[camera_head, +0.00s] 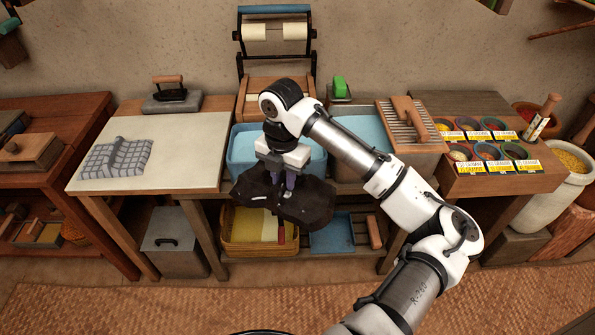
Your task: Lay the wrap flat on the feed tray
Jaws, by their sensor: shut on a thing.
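My gripper (287,184) points down and is shut on a dark brown, uneven-edged sheet, which looks like the wrap (305,207). The wrap spreads out around the fingertips and hangs in front of the blue basin, above the lower shelf. Its underside is hidden. The feed tray seems to be the wooden board (262,88) below the rollers of the press at the back. It is behind and above my gripper, and my arm hides part of its right side.
The roller press (275,32) stands at the back. A blue basin (244,150) is beneath the tray, and a second one (367,128) is to its right. A grey checked cloth (115,158) and an iron (171,97) are on the left table. Bowls (479,125) stand at right.

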